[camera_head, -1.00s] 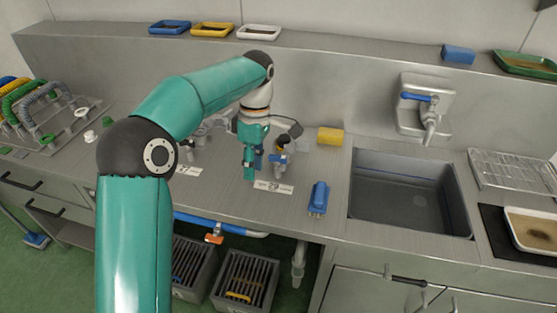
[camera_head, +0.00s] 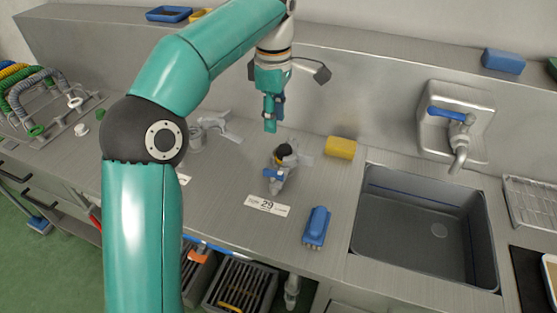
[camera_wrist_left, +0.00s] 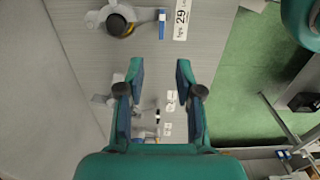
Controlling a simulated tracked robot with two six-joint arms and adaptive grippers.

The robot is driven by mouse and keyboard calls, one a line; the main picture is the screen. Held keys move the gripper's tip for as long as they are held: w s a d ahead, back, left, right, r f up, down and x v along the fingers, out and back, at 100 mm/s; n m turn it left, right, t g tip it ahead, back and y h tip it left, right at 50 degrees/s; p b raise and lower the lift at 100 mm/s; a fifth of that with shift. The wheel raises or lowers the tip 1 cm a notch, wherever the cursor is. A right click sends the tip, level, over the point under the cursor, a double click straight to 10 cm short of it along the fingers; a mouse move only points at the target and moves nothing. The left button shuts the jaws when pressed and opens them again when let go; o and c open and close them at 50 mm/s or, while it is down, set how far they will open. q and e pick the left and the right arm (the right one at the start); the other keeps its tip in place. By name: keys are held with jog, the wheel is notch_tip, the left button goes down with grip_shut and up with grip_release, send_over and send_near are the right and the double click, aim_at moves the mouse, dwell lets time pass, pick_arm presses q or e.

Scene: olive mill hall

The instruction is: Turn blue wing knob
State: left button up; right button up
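The blue wing knob (camera_head: 272,175) sits on the front of a small grey metal valve fitting (camera_head: 284,168) with a dark and yellow top, behind the label marked 29 (camera_head: 267,206). In the left wrist view the knob (camera_wrist_left: 162,23) shows edge-on as a narrow blue bar beside the fitting. My left gripper (camera_head: 271,118) hangs fingers down above and behind the fitting, apart from it. In the left wrist view its fingers (camera_wrist_left: 159,68) are spread with nothing between them, and the knob lies beyond their tips. My right gripper is not in view.
A blue brush-like block (camera_head: 316,227) lies right of the label, and a yellow sponge (camera_head: 341,147) lies behind it. The sink (camera_head: 430,275) and a blue-levered tap (camera_head: 458,140) are to the right. Other grey fittings (camera_head: 213,125) stand to the left.

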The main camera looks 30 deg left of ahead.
pick_arm(q)
jog(key=b, duration=0.2)
send_near(273, 171)
notch_tip(273, 171, down, 10)
jog(key=shift+r, duration=0.2)
grip_shut()
